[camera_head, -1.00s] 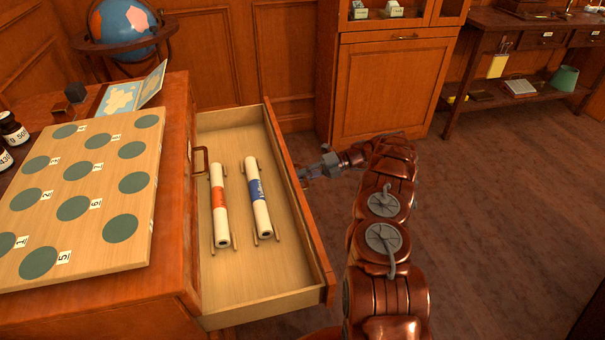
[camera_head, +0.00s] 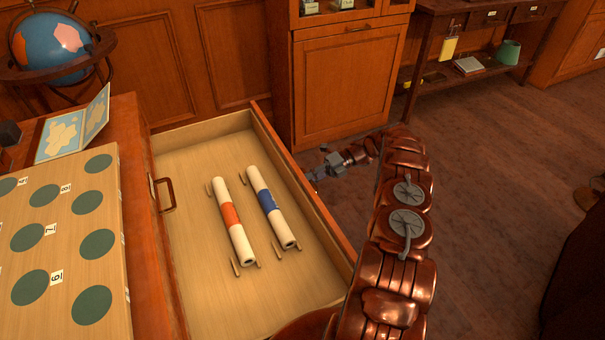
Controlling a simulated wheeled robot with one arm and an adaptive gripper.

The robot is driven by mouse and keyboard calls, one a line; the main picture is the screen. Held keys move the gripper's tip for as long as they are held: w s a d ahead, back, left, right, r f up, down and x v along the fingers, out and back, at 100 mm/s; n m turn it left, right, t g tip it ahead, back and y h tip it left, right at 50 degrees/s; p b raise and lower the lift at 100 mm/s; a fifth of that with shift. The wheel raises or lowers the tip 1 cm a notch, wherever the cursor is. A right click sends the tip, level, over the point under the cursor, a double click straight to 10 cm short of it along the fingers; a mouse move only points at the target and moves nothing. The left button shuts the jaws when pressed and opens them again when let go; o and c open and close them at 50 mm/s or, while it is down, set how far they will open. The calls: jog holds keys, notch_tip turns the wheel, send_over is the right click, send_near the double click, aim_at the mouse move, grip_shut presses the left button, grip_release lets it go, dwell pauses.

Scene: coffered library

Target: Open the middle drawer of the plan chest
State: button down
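The plan chest (camera_head: 136,239) stands at the left. One of its drawers (camera_head: 180,268) is pulled well out, showing a pale wooden inside. I cannot tell from this view which level it is. A brass pull handle (camera_head: 167,195) shows on the chest face above the open drawer. Inside lie two rolled plans, one with an orange band (camera_head: 236,225) and one with a blue band (camera_head: 271,209), on small rests. My gripper (camera_head: 316,174) is low outside the drawer front, near its far end. The fingertips are partly hidden by the front, so their opening and any grip are unclear.
A board with green discs (camera_head: 94,244) and an open map booklet (camera_head: 74,129) lie on the chest top. A globe (camera_head: 52,47) stands behind. A cabinet (camera_head: 343,88) and a side table (camera_head: 441,44) line the back. Floor (camera_head: 490,170) at the right is mostly clear.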

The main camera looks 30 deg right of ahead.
jog(key=shift+w+d, duration=0.1)
jog(key=shift+d, duration=0.5)
jog(key=c, duration=1.2)
grip_release()
jog(key=shift+r, duration=0.1)
